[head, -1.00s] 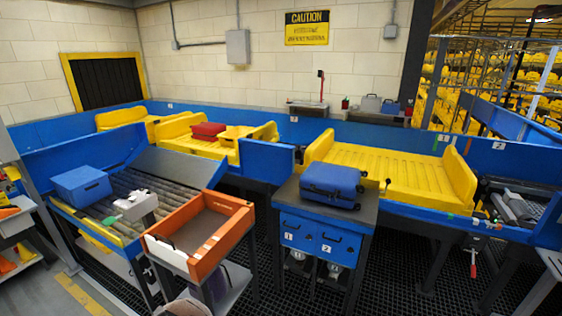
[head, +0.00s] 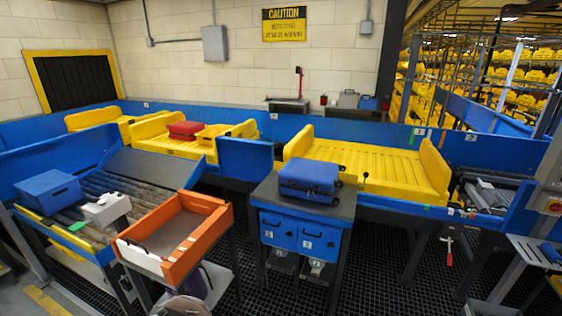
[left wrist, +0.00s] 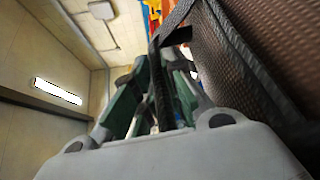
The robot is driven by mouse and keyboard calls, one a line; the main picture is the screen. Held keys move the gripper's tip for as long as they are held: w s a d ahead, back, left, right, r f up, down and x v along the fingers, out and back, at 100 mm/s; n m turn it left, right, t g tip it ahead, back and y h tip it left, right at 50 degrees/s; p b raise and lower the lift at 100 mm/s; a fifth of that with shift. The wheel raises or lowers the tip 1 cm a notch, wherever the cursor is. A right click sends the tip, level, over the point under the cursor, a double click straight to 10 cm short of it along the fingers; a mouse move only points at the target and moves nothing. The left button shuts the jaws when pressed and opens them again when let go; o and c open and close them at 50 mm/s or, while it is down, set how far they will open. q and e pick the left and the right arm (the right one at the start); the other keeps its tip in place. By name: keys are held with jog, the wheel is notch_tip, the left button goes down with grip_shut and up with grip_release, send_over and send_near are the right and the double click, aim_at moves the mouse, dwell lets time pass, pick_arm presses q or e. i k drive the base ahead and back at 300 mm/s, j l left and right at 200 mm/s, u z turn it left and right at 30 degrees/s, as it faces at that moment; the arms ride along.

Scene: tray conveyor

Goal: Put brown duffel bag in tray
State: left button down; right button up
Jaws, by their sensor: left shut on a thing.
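The brown duffel bag (left wrist: 268,50) fills the upper right of the left wrist view, with brown woven fabric and dark grey trim. A dark strap (left wrist: 160,85) hangs from it between the fingers of my left gripper (left wrist: 158,98). The gripper is shut on the bag at that strap. Most of the bag lies outside this view. In the head view, an empty yellow tray (head: 395,178) sits on the blue conveyor at right of centre. Another yellow tray (head: 150,134) further left carries a red suitcase (head: 186,129). Neither gripper can be made out in the head view.
A blue suitcase (head: 310,176) lies on a dark-topped blue cabinet (head: 300,232) before the empty tray. An orange bin (head: 180,245) stands front left, beside rollers with a blue box (head: 48,191). A greyish-brown rounded object (head: 182,307) shows at the bottom edge. Dark floor grating is clear at front right.

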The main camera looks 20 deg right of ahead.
aim_at(395, 172)
jog(key=i+l+z, duration=0.15)
jog(key=l+z, duration=0.2)
jog(key=l, duration=0.35)
jog(key=i+l+z, duration=0.3)
jog(key=l, duration=0.4)
jog(key=i+l+z, duration=0.35)
jog(key=l, duration=0.25)
jog(key=i+l+z, duration=0.35)
jog(key=l, duration=0.2)
jog(key=i+l+z, duration=0.3)
jog(key=i+l, duration=0.05)
jog(key=l, duration=0.1)
